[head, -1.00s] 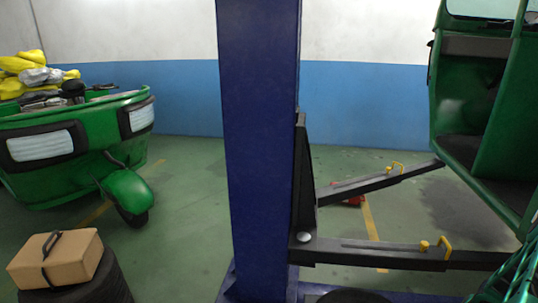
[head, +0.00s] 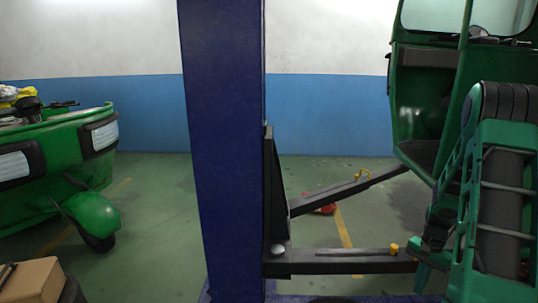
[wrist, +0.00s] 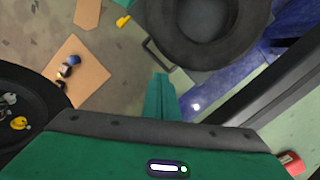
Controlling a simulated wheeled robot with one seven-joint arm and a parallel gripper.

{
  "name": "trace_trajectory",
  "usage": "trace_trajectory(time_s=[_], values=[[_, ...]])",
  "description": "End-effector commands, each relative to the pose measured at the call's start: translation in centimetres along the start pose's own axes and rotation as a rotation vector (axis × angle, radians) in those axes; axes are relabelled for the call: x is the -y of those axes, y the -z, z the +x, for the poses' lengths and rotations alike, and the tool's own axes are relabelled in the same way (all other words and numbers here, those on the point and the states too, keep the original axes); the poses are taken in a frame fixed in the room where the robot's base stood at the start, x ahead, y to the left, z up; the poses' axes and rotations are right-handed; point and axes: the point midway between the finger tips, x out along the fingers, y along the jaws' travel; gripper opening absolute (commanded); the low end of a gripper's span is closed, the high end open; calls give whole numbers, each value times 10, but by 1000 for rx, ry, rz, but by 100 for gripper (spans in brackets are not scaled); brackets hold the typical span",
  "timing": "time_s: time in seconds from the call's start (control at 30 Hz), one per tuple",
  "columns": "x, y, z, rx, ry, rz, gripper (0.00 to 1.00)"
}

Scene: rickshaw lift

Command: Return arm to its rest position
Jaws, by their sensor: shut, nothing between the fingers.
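My green arm (head: 497,200) stands folded at the right of the head view, in front of the right-hand green rickshaw and the end of a lift arm. In the wrist view my gripper (wrist: 161,82) has its two green fingers together and holds nothing. It points over the floor, just below a black tyre in the picture. I cannot tell whether it touches anything.
A blue lift post (head: 225,150) stands mid-view with black lift arms (head: 340,262) reaching right. A green rickshaw (head: 60,175) is at left, a cardboard box (head: 33,280) at lower left. The wrist view shows the tyre (wrist: 205,55) and cardboard (wrist: 75,75).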

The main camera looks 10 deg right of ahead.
Motion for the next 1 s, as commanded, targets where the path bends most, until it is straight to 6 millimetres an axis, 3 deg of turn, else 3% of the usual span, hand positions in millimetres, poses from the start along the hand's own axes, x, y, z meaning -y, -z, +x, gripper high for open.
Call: trace_trajectory(time_s=[0.1,0.5,0.7,1.0], values=[[-1,-19,-36,-26,-13,-56,0],[-19,-93,-129,-84,-40,-226,0],[-34,-134,-164,-106,-41,-307,0],[-62,-197,-199,-128,-27,-430,0]])
